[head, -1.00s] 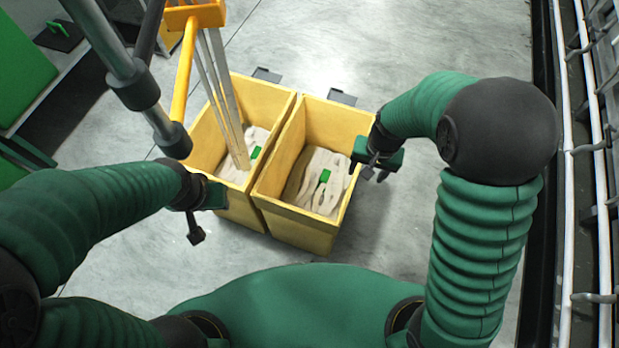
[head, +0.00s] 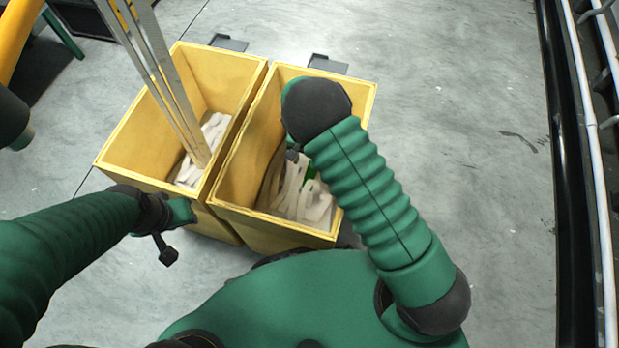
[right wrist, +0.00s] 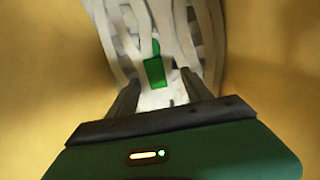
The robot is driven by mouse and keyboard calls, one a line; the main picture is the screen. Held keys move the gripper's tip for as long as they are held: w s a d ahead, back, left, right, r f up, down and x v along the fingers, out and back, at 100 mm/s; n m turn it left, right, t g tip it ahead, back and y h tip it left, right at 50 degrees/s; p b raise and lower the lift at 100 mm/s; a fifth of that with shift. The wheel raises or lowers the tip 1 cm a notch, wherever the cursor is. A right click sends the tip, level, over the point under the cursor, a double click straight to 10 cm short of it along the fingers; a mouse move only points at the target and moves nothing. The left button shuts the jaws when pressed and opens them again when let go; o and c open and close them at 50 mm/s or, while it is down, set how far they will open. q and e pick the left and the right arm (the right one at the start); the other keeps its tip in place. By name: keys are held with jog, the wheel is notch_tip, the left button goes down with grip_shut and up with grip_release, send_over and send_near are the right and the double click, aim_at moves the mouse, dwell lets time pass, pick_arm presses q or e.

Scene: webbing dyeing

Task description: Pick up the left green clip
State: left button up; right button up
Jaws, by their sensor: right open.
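A green clip (right wrist: 155,72) lies on pale webbing (right wrist: 180,35) inside the right-hand yellow bin (head: 230,190). My right gripper (right wrist: 162,84) is open above it, with its two dark fingers on either side of the clip's near end in the right wrist view. In the head view my right arm reaches down into this bin and hides most of the gripper and clip. My left gripper (head: 172,235) hangs in front of the left-hand yellow bin (head: 140,150), partly seen. No clip shows in that bin now, only pale webbing (head: 208,140).
Long metal strips (head: 160,70) lean down into the left-hand bin. The two bins stand side by side, and their walls are close around my right gripper. A rail with white pipes (head: 590,120) runs along the right. The grey floor between is clear.

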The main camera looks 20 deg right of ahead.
jog(key=f, duration=0.2)
jog(key=shift+d+f+b, duration=0.2)
jog(key=shift+f+b, duration=0.1)
jog(key=f+b, duration=0.2)
jog(key=f, duration=0.1)
jog(key=f+b, duration=0.2)
jog(key=shift+s+d+f, duration=0.15)
jog(key=shift+s+f, duration=0.05)
jog(key=shift+s, duration=0.15)
jog(key=shift+r, duration=0.2)
grip_shut()
